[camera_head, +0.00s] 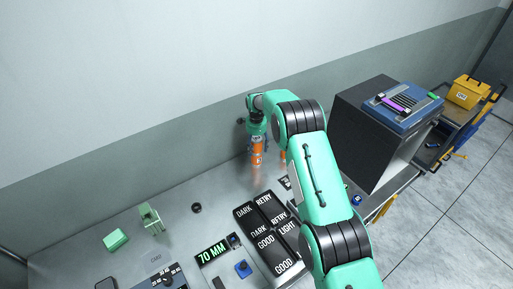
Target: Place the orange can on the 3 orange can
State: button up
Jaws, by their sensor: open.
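My gripper (257,150) points down at the back of the metal table, below the green wrist of my arm. Its jaws are open. An upright orange can or stack of cans (257,160) with a pale mark shows right at and below the fingers. The gripper covers its upper part, so I cannot tell how many cans are stacked or whether the fingers touch them. Another orange piece (283,157) shows just to the right, mostly hidden behind my arm.
Black label trays (262,212) reading DARK, RETRY, GOOD and LIGHT lie in front. A 70 MM display (212,253), a black ring (196,208) and a green block (115,239) are left. A dark cabinet (372,133) stands right. The table's back left is clear.

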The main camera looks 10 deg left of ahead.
jog(key=shift+r, duration=0.2)
jog(key=shift+r+b, duration=0.75)
jog(key=shift+r, duration=5.2)
